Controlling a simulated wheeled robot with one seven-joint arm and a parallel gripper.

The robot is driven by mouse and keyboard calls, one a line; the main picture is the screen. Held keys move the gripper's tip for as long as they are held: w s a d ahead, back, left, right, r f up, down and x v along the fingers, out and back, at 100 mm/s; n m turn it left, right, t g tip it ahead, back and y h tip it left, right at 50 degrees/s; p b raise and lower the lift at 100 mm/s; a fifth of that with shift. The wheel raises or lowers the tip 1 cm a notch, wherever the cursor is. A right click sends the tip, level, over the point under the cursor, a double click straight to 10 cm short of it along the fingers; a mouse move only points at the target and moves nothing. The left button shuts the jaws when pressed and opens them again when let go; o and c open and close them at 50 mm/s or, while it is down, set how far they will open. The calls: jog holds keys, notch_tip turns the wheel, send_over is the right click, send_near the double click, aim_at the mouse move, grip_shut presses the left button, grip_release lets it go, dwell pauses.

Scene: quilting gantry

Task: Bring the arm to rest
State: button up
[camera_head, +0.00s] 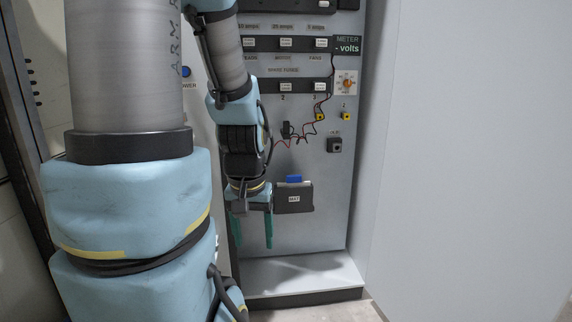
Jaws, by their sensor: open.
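My gripper (252,229) hangs fingers down in front of the lower part of a grey control cabinet (310,232). Its two green fingers are apart, with nothing seen between them. A dark box with a white label (294,198) sits just right of my gripper on the cabinet face, with a blue piece (293,179) at its top. My arm fills the left of the view and hides part of the cabinet.
The cabinet carries rows of labelled switches (286,43), a meter label (347,45), an orange knob (347,83), a black key switch (334,145) and red and black wires (300,135). A base ledge (300,274) juts out below. A plain pale panel (470,160) stands at right.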

notch_tip(320, 180, up, 23)
jog(key=p, duration=2.1)
jog(key=shift+f, duration=0.15)
